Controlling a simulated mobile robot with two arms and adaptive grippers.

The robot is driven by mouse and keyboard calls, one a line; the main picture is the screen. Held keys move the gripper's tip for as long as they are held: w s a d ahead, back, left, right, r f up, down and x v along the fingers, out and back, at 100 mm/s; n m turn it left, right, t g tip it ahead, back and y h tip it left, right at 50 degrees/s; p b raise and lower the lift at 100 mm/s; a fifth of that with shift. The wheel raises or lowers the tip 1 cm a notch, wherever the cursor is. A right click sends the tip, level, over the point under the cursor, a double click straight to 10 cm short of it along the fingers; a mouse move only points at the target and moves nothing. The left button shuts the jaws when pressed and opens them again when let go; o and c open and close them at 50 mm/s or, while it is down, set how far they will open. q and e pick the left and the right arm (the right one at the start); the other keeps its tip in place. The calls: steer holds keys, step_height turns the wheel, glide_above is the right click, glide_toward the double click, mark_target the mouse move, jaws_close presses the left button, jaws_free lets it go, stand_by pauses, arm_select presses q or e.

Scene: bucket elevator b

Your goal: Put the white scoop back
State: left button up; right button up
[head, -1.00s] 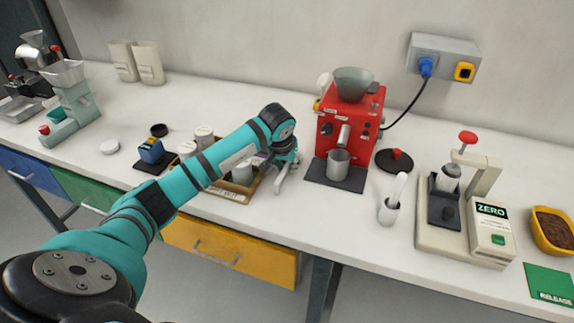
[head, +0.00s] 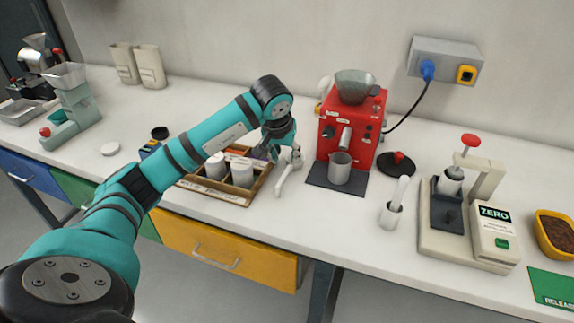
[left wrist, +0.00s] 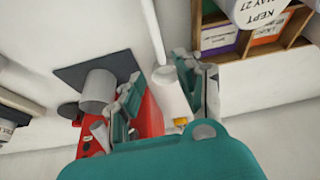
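The white scoop (head: 283,181) shows just below my left gripper (head: 284,153), right of the wooden tray. Its handle points toward the table's front edge. In the left wrist view the scoop's cup (left wrist: 172,93) lies between the spread fingers of my left gripper (left wrist: 168,88), with its handle running up out of the picture. A gap shows between the cup and the left-hand finger; the other finger is close beside the cup, and I cannot tell if it touches. Whether the scoop rests on the table is unclear. My right gripper is not in view.
The wooden tray (head: 224,195) holds white-lidded jars left of the gripper. A red machine (head: 352,120) with a grey mug (head: 340,167) stands to the right. A white holder (head: 390,217) with a white-handled tool and a scale (head: 466,250) stand further right. The table between mug and tray front is clear.

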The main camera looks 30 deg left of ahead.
arm_select(q)
steer(key=shift+v, duration=1.85)
